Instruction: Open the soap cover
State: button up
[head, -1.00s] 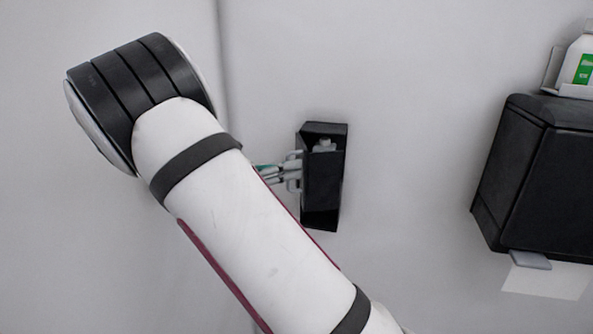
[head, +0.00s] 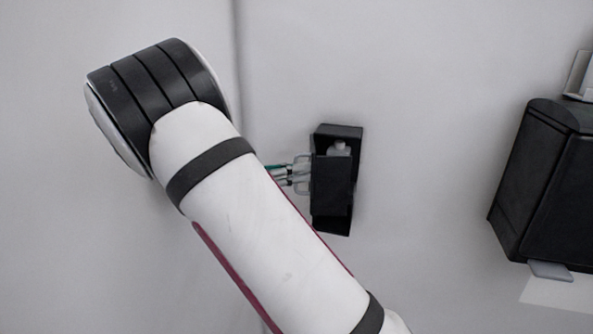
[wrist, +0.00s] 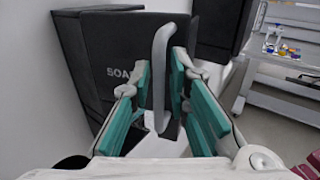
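The black soap dispenser (head: 333,224) hangs on the wall near the centre of the head view. Its front cover (head: 331,185) stands away from the body, and a whitish item (head: 339,148) shows inside at the top. In the wrist view the cover (wrist: 115,45) carries partly hidden "SOA" lettering and a grey upright handle (wrist: 160,75). In the head view my gripper (head: 292,174) is at the cover's left side, partly behind my arm.
A black paper dispenser (head: 555,180) with white paper (head: 555,291) below is on the wall at right. The wrist view shows a grey rack (wrist: 290,65) with small coloured items at right. A wall corner lies left of the soap dispenser; wall between the dispensers is clear.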

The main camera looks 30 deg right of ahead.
jog(key=shift+r, duration=0.1)
jog(key=r, duration=0.9)
jog(key=shift+s+r, duration=0.25)
jog(key=shift+w+r, duration=0.2)
jog(key=shift+r, duration=0.05)
jog(key=shift+f, duration=0.1)
